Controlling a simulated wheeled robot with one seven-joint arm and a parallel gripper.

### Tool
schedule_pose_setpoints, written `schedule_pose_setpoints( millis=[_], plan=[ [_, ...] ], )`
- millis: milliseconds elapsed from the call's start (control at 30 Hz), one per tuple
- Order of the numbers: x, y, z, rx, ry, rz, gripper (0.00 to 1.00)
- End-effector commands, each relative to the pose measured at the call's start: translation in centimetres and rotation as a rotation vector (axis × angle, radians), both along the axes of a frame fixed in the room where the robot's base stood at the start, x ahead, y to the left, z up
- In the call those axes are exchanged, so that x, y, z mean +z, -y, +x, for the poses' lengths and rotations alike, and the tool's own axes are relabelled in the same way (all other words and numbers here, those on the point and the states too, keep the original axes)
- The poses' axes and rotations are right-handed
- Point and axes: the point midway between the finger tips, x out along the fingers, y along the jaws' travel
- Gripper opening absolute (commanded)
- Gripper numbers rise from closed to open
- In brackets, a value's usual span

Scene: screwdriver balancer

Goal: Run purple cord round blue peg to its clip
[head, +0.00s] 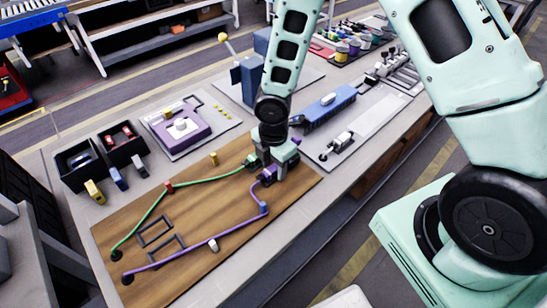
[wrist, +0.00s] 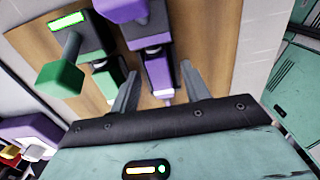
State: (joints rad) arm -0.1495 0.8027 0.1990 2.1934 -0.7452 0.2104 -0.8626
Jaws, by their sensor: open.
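The purple cord (head: 180,256) runs from a dark anchor at the wooden board's near left, past a white peg (head: 213,244), to the blue peg (head: 263,207). It bends there and runs up to a purple end piece (head: 268,175) by the purple clip (wrist: 157,45). My gripper (head: 275,163) is low over that end. In the wrist view my two fingers (wrist: 160,72) stand open, one on each side of the purple end piece (wrist: 159,80). Whether they touch it, or whether it is fully seated in the clip, I cannot tell.
The green cord (head: 141,221) runs past a red peg (head: 168,187) to the green clip (head: 251,162), close left of my gripper. The green clip shows a lit green label (wrist: 66,20). Black bins (head: 85,165) and a purple device (head: 180,127) stand beyond the board (head: 110,228).

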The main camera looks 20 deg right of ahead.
Motion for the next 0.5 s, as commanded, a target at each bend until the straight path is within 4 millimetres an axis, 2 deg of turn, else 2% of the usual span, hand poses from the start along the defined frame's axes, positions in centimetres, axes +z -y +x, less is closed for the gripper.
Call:
schedule_pose_setpoints(
  millis=[167,500],
  plan=[
    [1.8,0.0,0.1,-0.004,0.003,0.002,0.47],
    [9.6,0.1,0.1,-0.003,0.005,0.002,0.47]
  ],
)
